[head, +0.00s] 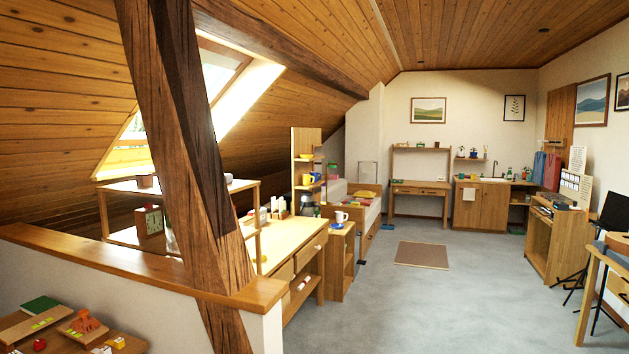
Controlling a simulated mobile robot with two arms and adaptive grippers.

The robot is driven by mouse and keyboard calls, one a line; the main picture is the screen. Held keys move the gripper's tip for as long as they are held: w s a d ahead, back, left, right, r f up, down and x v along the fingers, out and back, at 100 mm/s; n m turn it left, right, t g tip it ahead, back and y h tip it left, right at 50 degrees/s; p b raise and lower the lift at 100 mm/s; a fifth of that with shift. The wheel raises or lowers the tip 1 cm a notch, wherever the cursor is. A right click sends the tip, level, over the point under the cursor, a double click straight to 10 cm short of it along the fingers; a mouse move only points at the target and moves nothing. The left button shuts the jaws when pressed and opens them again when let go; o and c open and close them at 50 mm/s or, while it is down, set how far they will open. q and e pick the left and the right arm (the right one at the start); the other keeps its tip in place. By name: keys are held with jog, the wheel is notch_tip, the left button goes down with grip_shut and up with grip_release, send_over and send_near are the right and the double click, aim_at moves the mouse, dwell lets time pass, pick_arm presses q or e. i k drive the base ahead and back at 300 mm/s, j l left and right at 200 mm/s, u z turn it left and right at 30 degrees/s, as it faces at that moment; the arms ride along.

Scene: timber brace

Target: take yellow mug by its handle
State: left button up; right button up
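A small yellow mug (308,179) stands on a middle level of a narrow wooden shelf unit (295,150), far off near the middle of the head view. It is too small to tell which way its handle points. Neither of my grippers is in view.
A dark slanted timber post (190,150) rises close in front, left of centre, beside a low wall with a wooden cap (120,265). A workbench (290,240) and a small cabinet with a white mug (341,217) stand before the shelf. Grey floor (430,300) is open to the right.

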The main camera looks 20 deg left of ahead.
aim_at(305, 178)
jog(key=i+l+z, duration=0.25)
jog(key=i, duration=0.25)
jog(key=i+l, duration=0.1)
jog(key=i, duration=0.45)
jog(key=i+l, duration=0.1)
jog(key=i, duration=0.45)
jog(key=i+l, duration=0.1)
jog(key=i, duration=0.45)
jog(key=i+l+u, duration=0.1)
jog(key=i+u, duration=0.3)
jog(key=i, duration=2)
jog(key=i+j+u, duration=0.2)
jog(key=i, duration=0.4)
jog(key=i+l+u, duration=0.15)
jog(key=i, duration=0.45)
jog(key=i+u, duration=0.2)
jog(key=i, duration=0.45)
jog(key=i+l+u, duration=0.2)
jog(key=i, duration=0.4)
